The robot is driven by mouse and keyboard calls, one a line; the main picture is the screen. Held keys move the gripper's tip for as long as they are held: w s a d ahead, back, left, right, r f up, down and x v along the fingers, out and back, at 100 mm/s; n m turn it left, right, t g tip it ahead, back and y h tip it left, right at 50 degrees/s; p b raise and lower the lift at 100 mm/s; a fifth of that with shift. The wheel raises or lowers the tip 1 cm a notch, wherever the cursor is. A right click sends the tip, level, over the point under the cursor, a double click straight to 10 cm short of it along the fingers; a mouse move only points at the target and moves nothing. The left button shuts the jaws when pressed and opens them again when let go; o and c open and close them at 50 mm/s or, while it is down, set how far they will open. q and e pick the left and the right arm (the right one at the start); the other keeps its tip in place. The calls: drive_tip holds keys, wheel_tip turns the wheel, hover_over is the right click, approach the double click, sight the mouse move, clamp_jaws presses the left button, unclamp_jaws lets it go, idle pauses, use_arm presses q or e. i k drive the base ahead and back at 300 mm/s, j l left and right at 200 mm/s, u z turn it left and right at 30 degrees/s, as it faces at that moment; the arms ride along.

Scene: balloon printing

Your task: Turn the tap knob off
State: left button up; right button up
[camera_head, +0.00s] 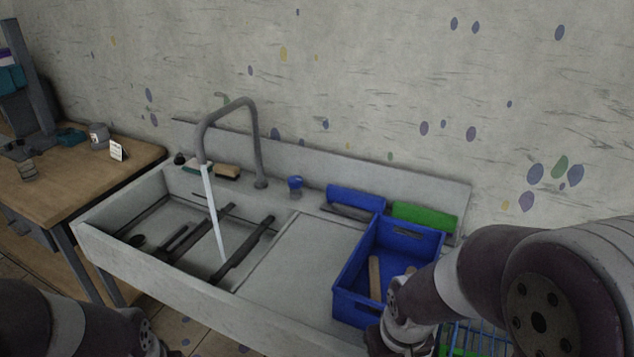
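A grey curved tap (229,112) stands at the back of the sink, and a white stream of water (213,210) runs from its spout into the basin. A small blue knob (295,184) is on the back ledge, to the right of the tap's base. My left arm shows at the lower left and my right arm at the lower right. Both grippers are outside the picture or hidden, so their fingers do not show. Neither arm is near the knob.
The basin (150,221) holds several dark tools. A blue crate (352,306) stands on the right drainboard, close to my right arm. Blue and green boxes (424,217) line the back ledge. A wooden table (60,199) adjoins at left. The drainboard's middle is clear.

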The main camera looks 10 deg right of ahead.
sight(295, 181)
drive_tip(key=i+j+z, duration=0.1)
drive_tip(key=z, duration=0.4)
drive_tip(key=j+z, duration=0.15)
drive_tip(key=z, duration=0.3)
drive_tip(key=i+j+z, duration=0.1)
drive_tip(key=z, duration=0.4)
drive_tip(key=j+z, duration=0.25)
drive_tip(key=z, duration=0.2)
